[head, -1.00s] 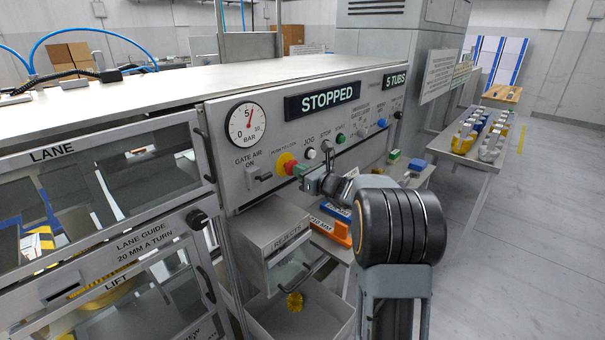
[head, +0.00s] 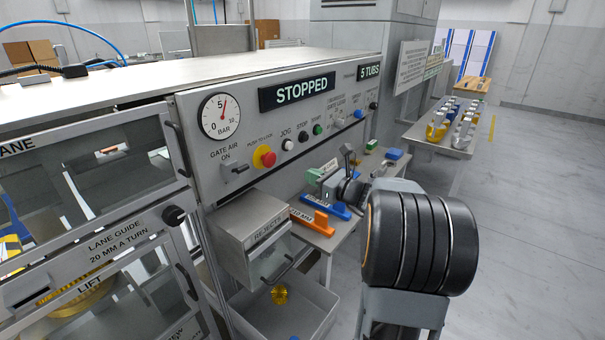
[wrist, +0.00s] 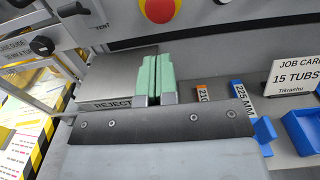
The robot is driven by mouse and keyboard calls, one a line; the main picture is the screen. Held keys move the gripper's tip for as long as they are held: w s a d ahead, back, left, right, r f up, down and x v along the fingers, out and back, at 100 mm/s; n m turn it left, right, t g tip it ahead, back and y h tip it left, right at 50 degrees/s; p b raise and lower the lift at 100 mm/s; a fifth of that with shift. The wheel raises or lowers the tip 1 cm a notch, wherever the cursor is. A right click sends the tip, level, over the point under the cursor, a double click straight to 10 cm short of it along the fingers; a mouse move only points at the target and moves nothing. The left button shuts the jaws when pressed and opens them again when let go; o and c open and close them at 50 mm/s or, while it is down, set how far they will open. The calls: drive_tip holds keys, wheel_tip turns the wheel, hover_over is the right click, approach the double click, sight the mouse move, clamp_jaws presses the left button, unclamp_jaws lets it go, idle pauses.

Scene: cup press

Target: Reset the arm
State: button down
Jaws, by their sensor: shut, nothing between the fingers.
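My gripper (wrist: 157,80) shows in the wrist view with its two green fingers side by side, shut and empty. In the head view my gripper (head: 318,176) is in front of the machine panel, apart from it, above the side shelf with the coloured blocks. The panel display (head: 297,91) reads STOPPED. The red push-to-lock button (head: 265,157) on its yellow collar shows on the panel, and part of it shows at the top of the wrist view (wrist: 160,9). The white JOG, black STOP and green START buttons are uncovered to its right.
The grey REJECTS box (head: 253,229) juts out below the panel, with an open bin (head: 310,312) under it. An orange block (head: 314,221) and blue blocks lie on the shelf. A table (head: 437,141) with several tubs stands at the right. The floor at the right is clear.

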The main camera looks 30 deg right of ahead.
drive_tip(key=shift+s+d, duration=0.25)
drive_tip(key=shift+s, duration=0.2)
idle(0.3)
